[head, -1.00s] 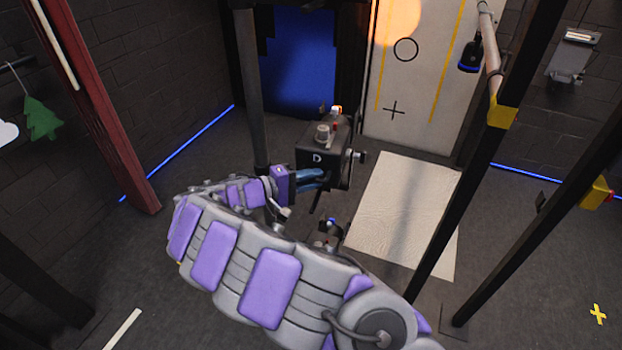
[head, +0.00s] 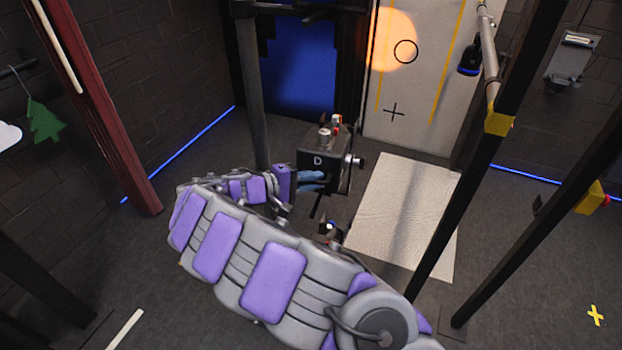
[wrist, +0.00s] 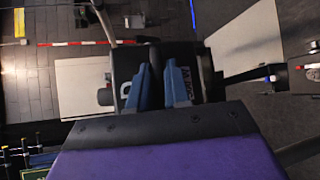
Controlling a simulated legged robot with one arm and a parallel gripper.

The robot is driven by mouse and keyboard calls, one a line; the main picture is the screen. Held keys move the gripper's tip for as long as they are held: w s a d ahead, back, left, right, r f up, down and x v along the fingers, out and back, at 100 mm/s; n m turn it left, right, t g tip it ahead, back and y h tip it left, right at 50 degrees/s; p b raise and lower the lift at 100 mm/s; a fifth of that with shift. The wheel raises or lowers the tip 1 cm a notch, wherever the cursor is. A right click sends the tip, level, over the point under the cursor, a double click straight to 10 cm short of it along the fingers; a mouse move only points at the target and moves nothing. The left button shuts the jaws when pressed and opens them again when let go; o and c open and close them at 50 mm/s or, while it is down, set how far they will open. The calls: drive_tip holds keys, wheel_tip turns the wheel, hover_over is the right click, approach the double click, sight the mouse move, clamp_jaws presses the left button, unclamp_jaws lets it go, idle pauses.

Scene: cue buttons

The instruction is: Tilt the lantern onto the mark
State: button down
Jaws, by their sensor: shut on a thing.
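The lantern (head: 324,167) is a black box lettered D, standing in the middle of the head view with knobs on its top and side. My gripper (head: 312,181) has its blue fingers at the lantern's near side. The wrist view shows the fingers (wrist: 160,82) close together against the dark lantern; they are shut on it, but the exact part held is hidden. An orange light spot (head: 386,40) lies on the white panel (head: 425,85). Its right edge reaches the black circle mark (head: 405,40). A black cross mark (head: 393,112) is below, outside the light.
A pale mat (head: 405,215) lies on the floor right of the lantern. Dark posts (head: 480,160) and a red post (head: 100,110) stand at the sides. A pipe with yellow fitting (head: 500,119) hangs at right. Floor at lower left is open.

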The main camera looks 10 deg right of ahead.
drive_tip(key=shift+r, duration=0.2)
drive_tip(key=c, duration=1.2)
unclamp_jaws()
drive_tip(key=p+v, duration=0.1)
drive_tip(key=v, duration=1.6)
drive_tip(key=shift+w+a+p, duration=0.2)
drive_tip(key=shift+p, duration=0.1)
drive_tip(key=shift+d+r, duration=0.1)
drive_tip(key=shift+r, duration=0.05)
